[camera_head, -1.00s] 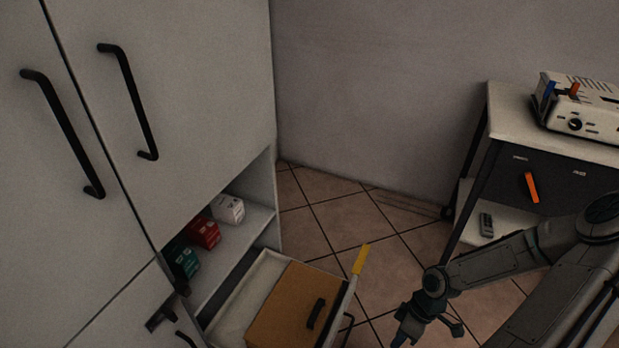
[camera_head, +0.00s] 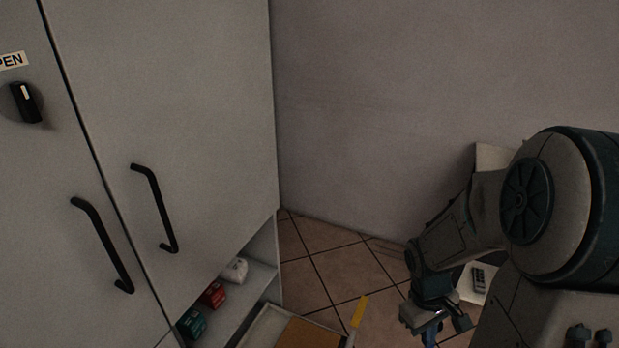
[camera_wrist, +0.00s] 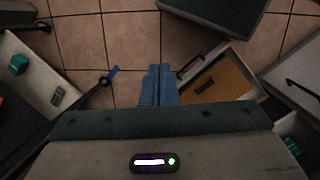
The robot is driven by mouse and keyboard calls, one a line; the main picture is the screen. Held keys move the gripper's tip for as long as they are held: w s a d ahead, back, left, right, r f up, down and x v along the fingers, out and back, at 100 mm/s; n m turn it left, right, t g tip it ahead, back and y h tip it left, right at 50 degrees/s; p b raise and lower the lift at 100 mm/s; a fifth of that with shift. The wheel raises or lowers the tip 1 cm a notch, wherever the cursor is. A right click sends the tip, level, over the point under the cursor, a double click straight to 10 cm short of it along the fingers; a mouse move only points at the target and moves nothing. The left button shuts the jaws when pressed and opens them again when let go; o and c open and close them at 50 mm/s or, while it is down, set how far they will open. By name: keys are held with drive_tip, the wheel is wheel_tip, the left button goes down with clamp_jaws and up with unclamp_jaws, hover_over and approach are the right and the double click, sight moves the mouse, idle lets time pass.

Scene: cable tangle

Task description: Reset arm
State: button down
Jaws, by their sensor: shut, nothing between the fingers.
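My gripper (camera_head: 430,332) hangs at the lower right of the head view, pointing down over the tiled floor at the end of my folded arm. In the wrist view its two blue fingers (camera_wrist: 158,70) are together with nothing between them. It touches nothing that I can see. Below it in the wrist view is tiled floor. An open drawer with a brown panel (camera_wrist: 222,82) lies to its right, apart from it.
A tall grey cabinet (camera_head: 190,90) with black handles fills the left. Small boxes, one red (camera_head: 213,294), sit on its low shelf. The open drawer (camera_head: 262,328) juts out at the bottom. A remote (camera_head: 478,279) lies on the cart's lower shelf, partly behind my arm.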

drive_tip(key=s+a+r+m+t+p, duration=0.1)
drive_tip(key=a+r+p, duration=0.2)
drive_tip(key=r, duration=0.5)
drive_tip(key=s+a+r+m+t+y+p, duration=0.1)
drive_tip(key=a+r+m+t+p, duration=0.1)
drive_tip(key=r, duration=0.6)
drive_tip(key=s+a+r+m+t+y+p, duration=0.1)
drive_tip(key=a+r+p, duration=0.3)
drive_tip(key=r, duration=0.5)
drive_tip(key=shift+s+m+t+p, duration=0.3)
drive_tip(key=shift+s+m, duration=0.1)
drive_tip(key=shift+s, duration=0.2)
drive_tip(key=shift+a, duration=0.1)
